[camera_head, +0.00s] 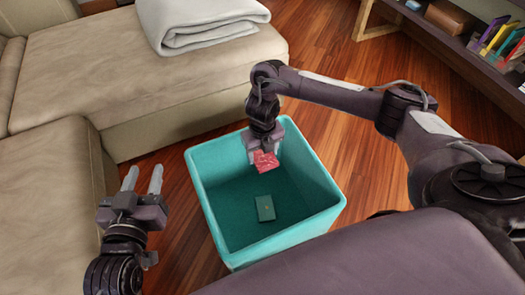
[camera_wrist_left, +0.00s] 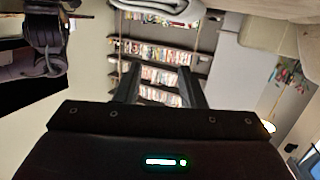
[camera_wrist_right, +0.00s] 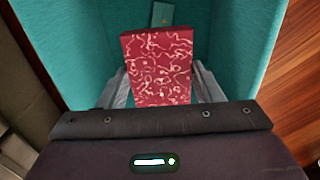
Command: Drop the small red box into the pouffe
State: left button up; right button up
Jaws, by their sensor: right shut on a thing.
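The small red box (camera_head: 265,161) has a pale squiggly pattern and is held in my right gripper (camera_head: 264,152). In the right wrist view the red box (camera_wrist_right: 158,66) sits between the two fingers. The pouffe (camera_head: 207,193) is a teal open-topped cube on the floor. The red box is over its opening, near the far side; its exact height against the rim is hard to tell. My left gripper (camera_head: 142,180) is open and empty, left of the pouffe. It also shows open in the left wrist view (camera_wrist_left: 158,75).
A small dark green box (camera_head: 265,208) lies on the pouffe's floor. A beige sofa (camera_head: 110,85) with a folded white blanket (camera_head: 205,22) is behind and left. A shelf (camera_head: 455,45) with books stands at upper right. Wooden floor lies between.

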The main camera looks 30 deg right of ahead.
jog(key=shift+f+b, duration=0.7)
jog(key=shift+f, duration=0.05)
jog(key=shift+f+b, duration=0.6)
pick_arm(q)
jog(key=s+a+r+t+h, duration=0.1)
jog(key=r+t, duration=0.4)
jog(key=r, duration=0.5)
jog(key=s+a+r+t+h, duration=0.1)
jog(key=r+t, duration=0.4)
jog(key=r, duration=0.5)
jog(key=shift+s+a+h, duration=0.35)
jog(key=shift+s+h, duration=0.3)
jog(key=shift+h, duration=0.75)
pick_arm(e)
jog(key=o, duration=1.1)
